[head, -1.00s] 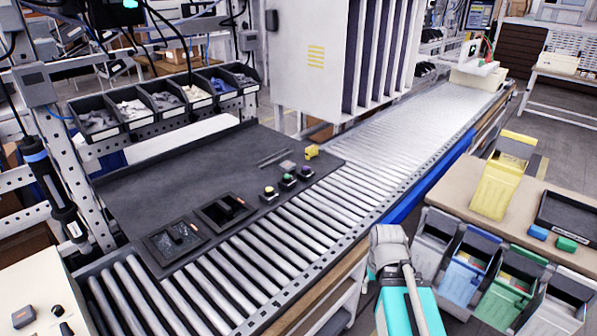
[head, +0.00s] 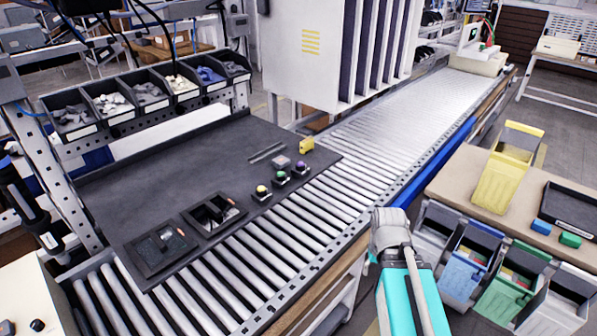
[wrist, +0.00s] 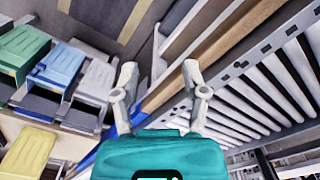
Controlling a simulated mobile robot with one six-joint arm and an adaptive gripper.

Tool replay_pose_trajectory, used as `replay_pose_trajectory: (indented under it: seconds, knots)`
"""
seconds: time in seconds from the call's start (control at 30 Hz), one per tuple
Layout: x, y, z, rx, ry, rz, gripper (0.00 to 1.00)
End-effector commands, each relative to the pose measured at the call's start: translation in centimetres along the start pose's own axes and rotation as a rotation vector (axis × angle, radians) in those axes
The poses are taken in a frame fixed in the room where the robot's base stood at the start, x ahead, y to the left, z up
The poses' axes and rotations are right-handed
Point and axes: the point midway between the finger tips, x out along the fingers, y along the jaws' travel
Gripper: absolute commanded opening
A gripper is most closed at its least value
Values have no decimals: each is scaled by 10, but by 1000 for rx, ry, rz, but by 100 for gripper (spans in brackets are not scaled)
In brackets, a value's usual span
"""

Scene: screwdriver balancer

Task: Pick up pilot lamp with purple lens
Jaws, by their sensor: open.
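The pilot lamp with the purple lens (head: 300,168) stands on the dark mat (head: 140,180), near the mat's edge by the rollers. It is the rightmost of a row of three small lamps. A green-lens lamp (head: 282,178) and a yellow-lens lamp (head: 261,193) stand beside it to the left. My gripper (wrist: 160,80) is open and empty in the wrist view, with its two fingers apart above the side rail of the conveyor. The purple lamp does not show in the wrist view. In the head view my arm is at the bottom right, well away from the lamps, and the fingertips are hidden.
A yellow block (head: 307,144) and a grey block (head: 280,161) lie just behind the lamps. Two black trays (head: 160,248) are at the mat's front. The roller conveyor (head: 330,190) runs beside the mat. Coloured bins (head: 505,297) and a tan table (head: 455,185) stand at right.

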Motion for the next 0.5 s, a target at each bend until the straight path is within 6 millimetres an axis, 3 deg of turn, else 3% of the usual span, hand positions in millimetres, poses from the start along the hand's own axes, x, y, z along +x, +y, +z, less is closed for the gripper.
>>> replay_pose_trajectory:
  seconds: [0.07,0.3,0.5]
  knots:
    - [0,0,0,0,0,0,57]
    - [-7,-3,-6,-23,0,0,100]
    - [-30,-10,-28,-111,0,0,100]
